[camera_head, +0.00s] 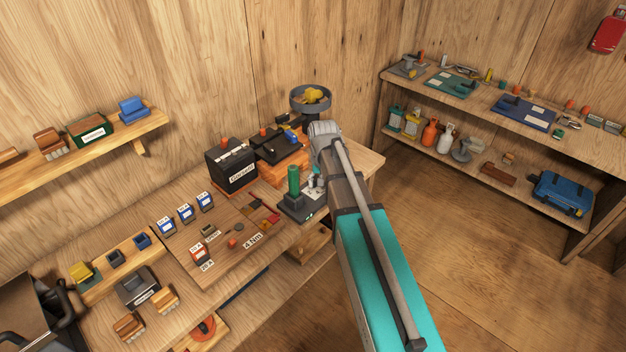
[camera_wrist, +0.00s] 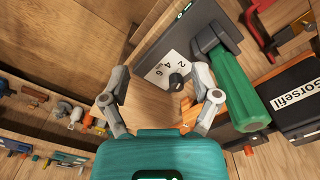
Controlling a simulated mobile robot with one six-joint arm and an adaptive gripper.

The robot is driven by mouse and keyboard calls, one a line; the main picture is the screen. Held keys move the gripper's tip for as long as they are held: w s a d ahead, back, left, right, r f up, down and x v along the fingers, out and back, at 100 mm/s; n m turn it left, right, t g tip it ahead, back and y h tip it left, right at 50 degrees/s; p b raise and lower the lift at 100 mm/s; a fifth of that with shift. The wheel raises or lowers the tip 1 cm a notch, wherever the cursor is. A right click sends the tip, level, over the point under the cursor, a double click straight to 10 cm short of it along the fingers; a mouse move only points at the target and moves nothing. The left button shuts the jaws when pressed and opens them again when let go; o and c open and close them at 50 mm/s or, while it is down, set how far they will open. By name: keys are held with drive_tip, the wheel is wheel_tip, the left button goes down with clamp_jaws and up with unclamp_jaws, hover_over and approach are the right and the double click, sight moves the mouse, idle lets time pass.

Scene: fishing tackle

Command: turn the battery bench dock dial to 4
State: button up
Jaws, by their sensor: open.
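The battery bench dock (camera_wrist: 184,36) is a dark grey unit with a green cylinder (camera_wrist: 238,90) on it. It also shows in the head view, where the dock (camera_head: 297,209) stands at the bench's right end, partly behind my arm. Its dial (camera_wrist: 176,82) is a small black knob beside a white plate (camera_wrist: 165,69) marked 2, 4 and 6. The number it points to is too small to tell. My gripper (camera_wrist: 161,74) is open, its two grey fingers apart on either side of the dial and plate. No contact with the knob shows. My arm mostly hides the gripper in the head view.
A black battery labelled Gorsefil (camera_head: 231,165) stands left of the dock, near the green cylinder in the wrist view. An orange block (camera_head: 284,170) is behind the dock. A wooden board (camera_head: 190,237) with several small boxes lies left. Floor right of the bench is clear.

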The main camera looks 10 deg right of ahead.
drive_tip(key=w+r+m, duration=0.1)
drive_tip(key=w+m, duration=0.1)
drive_tip(key=w, duration=1.2)
drive_tip(key=shift+r+p, duration=0.15)
drive_tip(key=shift+p, duration=0.3)
drive_tip(key=shift+s, duration=0.1)
wheel_tip(320, 180, down, 14)
drive_tip(key=b, duration=1.3)
drive_tip(key=shift+r+b, duration=0.1)
drive_tip(key=shift+b, duration=0.3)
